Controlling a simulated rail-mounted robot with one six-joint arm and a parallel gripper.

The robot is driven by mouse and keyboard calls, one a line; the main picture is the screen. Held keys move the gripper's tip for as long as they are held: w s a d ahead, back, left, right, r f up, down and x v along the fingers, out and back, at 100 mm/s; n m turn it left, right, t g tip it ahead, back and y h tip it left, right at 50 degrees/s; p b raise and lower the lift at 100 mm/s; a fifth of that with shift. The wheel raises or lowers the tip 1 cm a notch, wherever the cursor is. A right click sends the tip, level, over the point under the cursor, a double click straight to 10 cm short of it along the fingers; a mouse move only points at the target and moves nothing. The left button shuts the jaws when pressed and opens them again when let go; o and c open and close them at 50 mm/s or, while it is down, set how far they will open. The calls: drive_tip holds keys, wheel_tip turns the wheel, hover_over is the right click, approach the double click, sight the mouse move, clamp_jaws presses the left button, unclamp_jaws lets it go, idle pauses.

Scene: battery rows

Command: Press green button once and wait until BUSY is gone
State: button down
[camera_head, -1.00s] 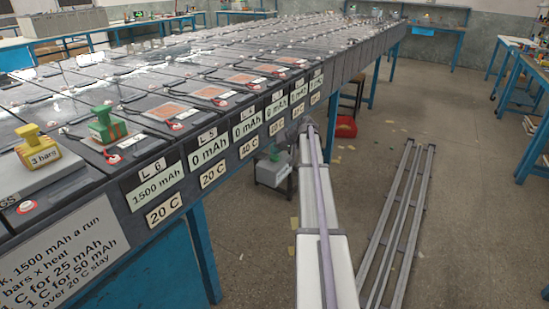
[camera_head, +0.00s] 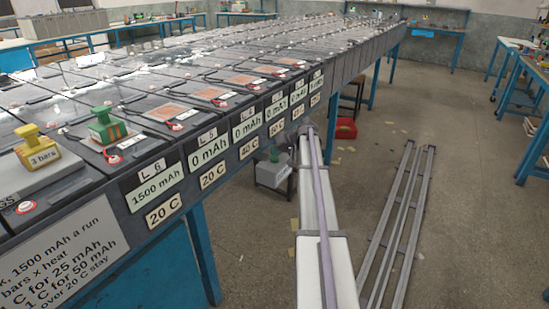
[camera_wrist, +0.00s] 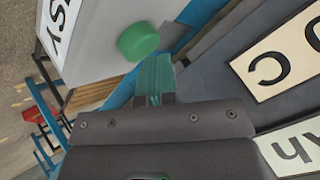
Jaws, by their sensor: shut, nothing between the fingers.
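A round green button (camera_wrist: 138,41) stands out from the face of a pale grey box (camera_wrist: 105,25) in the wrist view. A white sign (camera_wrist: 62,22) at the left of that face shows the letters "SY", the rest cut off by the frame edge. My gripper (camera_wrist: 156,66) is shut and empty, its teal fingers just below and right of the button. I cannot tell whether the fingertips touch it.
The long battery bench (camera_head: 165,190) runs beside my arm, with labelled plates such as "L 6" and "0 mAh". A yellow "3 bars" block (camera_head: 40,155) and a green block (camera_head: 108,128) stand on it. Grey rails (camera_head: 400,225) lie on the floor at the right.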

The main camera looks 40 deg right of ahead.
drive_tip(key=shift+r+p, duration=0.45)
drive_tip(key=shift+r, duration=0.2)
wheel_tip(320, 180, up, 5)
drive_tip(key=p, duration=0.5)
drive_tip(key=shift+r, duration=0.1)
idle(0.3)
